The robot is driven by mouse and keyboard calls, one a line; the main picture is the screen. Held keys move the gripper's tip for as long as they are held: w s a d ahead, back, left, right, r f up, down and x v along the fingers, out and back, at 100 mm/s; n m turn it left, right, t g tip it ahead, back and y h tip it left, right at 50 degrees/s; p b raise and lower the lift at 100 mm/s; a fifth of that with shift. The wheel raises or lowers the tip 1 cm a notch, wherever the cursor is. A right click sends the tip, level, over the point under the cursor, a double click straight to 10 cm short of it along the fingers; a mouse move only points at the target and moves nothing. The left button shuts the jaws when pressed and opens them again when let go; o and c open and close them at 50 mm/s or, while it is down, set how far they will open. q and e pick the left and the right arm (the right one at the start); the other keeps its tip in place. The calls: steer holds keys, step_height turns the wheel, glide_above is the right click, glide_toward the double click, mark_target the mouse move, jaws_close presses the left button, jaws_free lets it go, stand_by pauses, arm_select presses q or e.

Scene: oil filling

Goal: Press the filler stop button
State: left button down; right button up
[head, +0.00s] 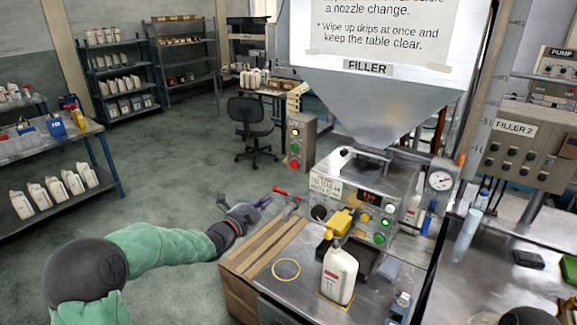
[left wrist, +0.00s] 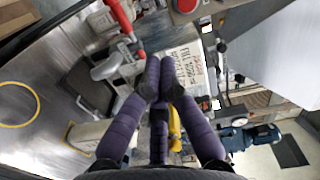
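The filler (head: 385,110) is a grey hopper above a steel control box (head: 345,185). The box front carries a red-lit display (head: 368,196), a dark knob (head: 318,212), a yellow button (head: 365,217) and a green button (head: 379,238). Which control is the stop button cannot be read. My left gripper (head: 262,203) is left of the box, apart from it, near a red-handled lever (head: 281,191). In the left wrist view its purple fingers (left wrist: 158,75) meet at the tips, with nothing seen between them, before a printed plate (left wrist: 186,68). My right gripper is not in view.
A white bottle (head: 339,275) stands on the steel table beside a yellow ring (head: 286,269). A yellow part (head: 338,222) is below the control box. A red button (left wrist: 187,5) shows at the wrist view's top edge.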

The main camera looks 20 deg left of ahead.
mark_target(293, 167)
arm_select(q)
steer(key=r, duration=0.1)
steer(key=r+m, duration=0.1)
steer(key=r, duration=0.1)
steer(key=shift+a+r, duration=0.1)
steer(key=shift+a, duration=0.2)
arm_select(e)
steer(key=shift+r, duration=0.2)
arm_select(q)
steer(key=x, duration=1.4)
steer(key=shift+d+r, duration=0.1)
steer(key=shift+r, duration=0.15)
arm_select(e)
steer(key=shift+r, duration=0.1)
